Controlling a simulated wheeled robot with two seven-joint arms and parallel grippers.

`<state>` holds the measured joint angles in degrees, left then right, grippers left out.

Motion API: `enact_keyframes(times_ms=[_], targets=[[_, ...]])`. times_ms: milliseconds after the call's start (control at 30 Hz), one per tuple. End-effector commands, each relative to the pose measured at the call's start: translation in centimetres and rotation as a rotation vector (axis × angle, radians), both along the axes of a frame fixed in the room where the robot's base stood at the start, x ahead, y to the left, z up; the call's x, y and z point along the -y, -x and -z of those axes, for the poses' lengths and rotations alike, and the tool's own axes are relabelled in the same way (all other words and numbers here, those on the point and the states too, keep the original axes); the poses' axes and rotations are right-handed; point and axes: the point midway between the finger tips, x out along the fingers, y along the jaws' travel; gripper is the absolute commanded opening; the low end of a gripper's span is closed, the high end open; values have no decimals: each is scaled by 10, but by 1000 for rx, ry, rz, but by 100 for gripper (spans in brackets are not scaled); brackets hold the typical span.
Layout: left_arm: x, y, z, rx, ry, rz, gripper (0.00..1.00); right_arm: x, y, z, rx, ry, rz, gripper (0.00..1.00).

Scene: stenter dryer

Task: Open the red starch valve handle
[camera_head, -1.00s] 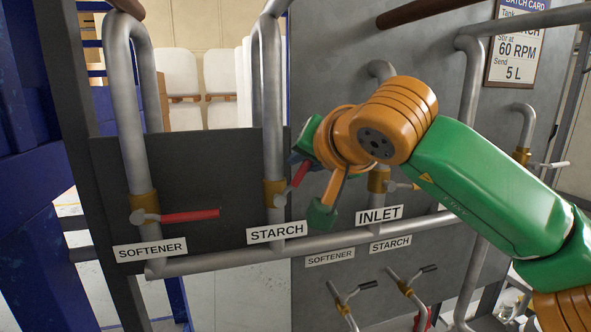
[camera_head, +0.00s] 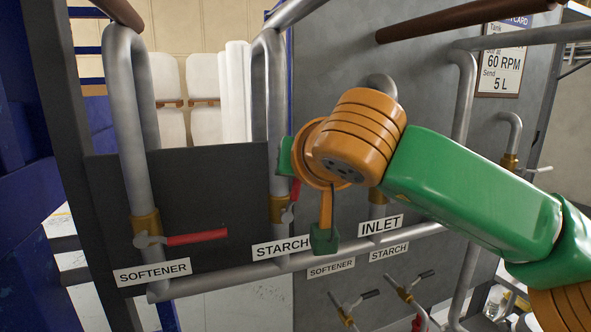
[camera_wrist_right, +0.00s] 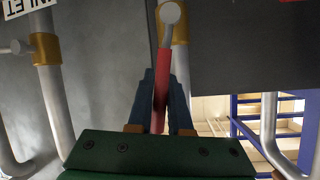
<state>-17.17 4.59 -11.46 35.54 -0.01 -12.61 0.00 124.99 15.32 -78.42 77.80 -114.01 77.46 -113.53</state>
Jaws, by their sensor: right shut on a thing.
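The red starch valve handle (camera_head: 296,190) is on the pipe above the STARCH label (camera_head: 283,248). It stands steeply, close to in line with the pipe, its upper part hidden behind my right gripper and wrist. In the right wrist view, the handle (camera_wrist_right: 163,70) runs between the blue fingers of my right gripper (camera_wrist_right: 161,85), which are shut on it. The round grey valve pivot (camera_wrist_right: 169,12) lies beyond the fingertips. My left gripper is in neither view.
The softener valve's red handle (camera_head: 197,237) sticks out sideways at the left. The INLET label (camera_head: 380,226) and its pipe are right of the starch pipe. Smaller black-handled valves (camera_head: 415,278) sit below. A brown bar (camera_head: 465,20) crosses the upper right.

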Motion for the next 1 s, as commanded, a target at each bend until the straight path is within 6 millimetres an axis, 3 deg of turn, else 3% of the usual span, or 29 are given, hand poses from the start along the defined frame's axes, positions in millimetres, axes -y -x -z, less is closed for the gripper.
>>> enact_keyframes(times_ms=[167, 200, 300, 633, 800, 1000], targets=[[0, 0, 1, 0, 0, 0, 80, 0, 0, 3, -6, 3, -1, 0], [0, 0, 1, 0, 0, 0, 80, -1, 0, 3, -6, 2, -1, 20], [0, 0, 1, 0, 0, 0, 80, 0, 0, 2, -5, 2, 0, 47], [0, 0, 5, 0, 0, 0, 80, 1, 4, 1, -1, -1, 0, 48], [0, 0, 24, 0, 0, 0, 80, 7, 35, -11, 2, -2, 0, 48], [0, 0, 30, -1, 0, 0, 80, 11, 61, -25, -2, 0, -1, 48]])
